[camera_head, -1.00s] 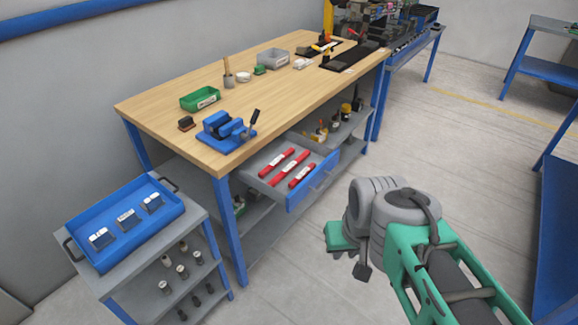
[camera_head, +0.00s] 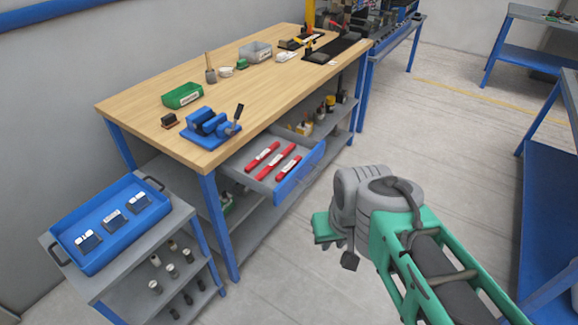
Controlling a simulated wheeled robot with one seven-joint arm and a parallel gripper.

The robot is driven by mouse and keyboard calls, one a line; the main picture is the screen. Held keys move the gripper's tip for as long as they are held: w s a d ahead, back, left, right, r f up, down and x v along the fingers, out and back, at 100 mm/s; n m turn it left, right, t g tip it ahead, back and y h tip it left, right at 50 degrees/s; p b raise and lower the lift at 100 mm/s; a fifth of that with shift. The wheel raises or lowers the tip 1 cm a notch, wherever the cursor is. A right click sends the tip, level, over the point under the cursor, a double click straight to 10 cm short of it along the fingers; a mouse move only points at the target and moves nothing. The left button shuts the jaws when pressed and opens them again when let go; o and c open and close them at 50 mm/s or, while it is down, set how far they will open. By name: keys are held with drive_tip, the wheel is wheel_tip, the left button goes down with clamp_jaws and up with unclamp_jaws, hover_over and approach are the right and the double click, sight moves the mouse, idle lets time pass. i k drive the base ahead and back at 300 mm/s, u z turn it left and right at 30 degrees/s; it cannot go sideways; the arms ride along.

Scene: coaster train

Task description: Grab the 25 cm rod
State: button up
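Three red rods with white labels lie side by side in an open drawer (camera_head: 291,188) under the workbench: a left rod (camera_head: 258,157), a middle rod (camera_head: 273,163) and a right rod (camera_head: 287,168). The labels are too small to read, so I cannot tell which is 25 cm. My gripper (camera_head: 347,262) hangs over the floor to the right of and nearer than the drawer, apart from the rods. Its fingers are small and partly hidden, so its opening does not show.
The workbench (camera_head: 255,94) carries a blue vise (camera_head: 209,126), a green bin (camera_head: 182,96) and a grey bin (camera_head: 255,51). A grey cart with a blue tray (camera_head: 76,258) stands at the left.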

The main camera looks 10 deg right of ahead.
sight(288, 150)
drive_tip(key=z, duration=0.95)
drive_tip(key=i, duration=1.9)
drive_tip(key=u, duration=4.5)
drive_tip(key=i, duration=0.5)
drive_tip(key=u, duration=0.05)
